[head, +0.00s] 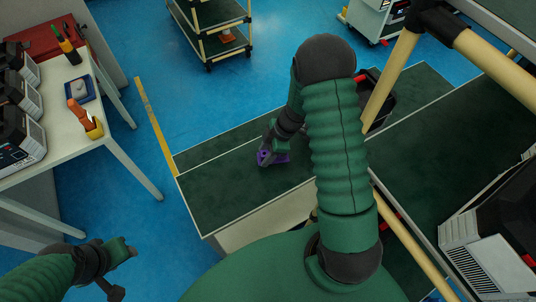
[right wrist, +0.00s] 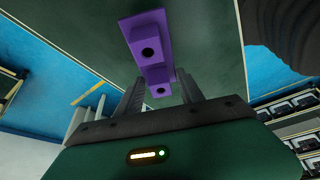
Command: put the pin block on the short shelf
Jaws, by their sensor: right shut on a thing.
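The purple pin block (head: 265,158) is in my right gripper (head: 272,146). In the right wrist view the pin block (right wrist: 148,38) has dark round holes, and the two fingers (right wrist: 162,92) are on either side of its lower part. The low shelf with a dark green top and pale edge (head: 215,200) is beneath the block in the head view. I cannot tell whether the block touches that top. My left gripper (head: 122,268) is at the lower left, away from the block, and its jaw opening is unclear.
A dark bin (head: 378,98) stands at the back of the green surfaces, partly behind my right arm. Cream posts (head: 390,85) rise on the right beside a higher green shelf (head: 430,150). A white table (head: 85,135) with devices stands left. The green top's front left is clear.

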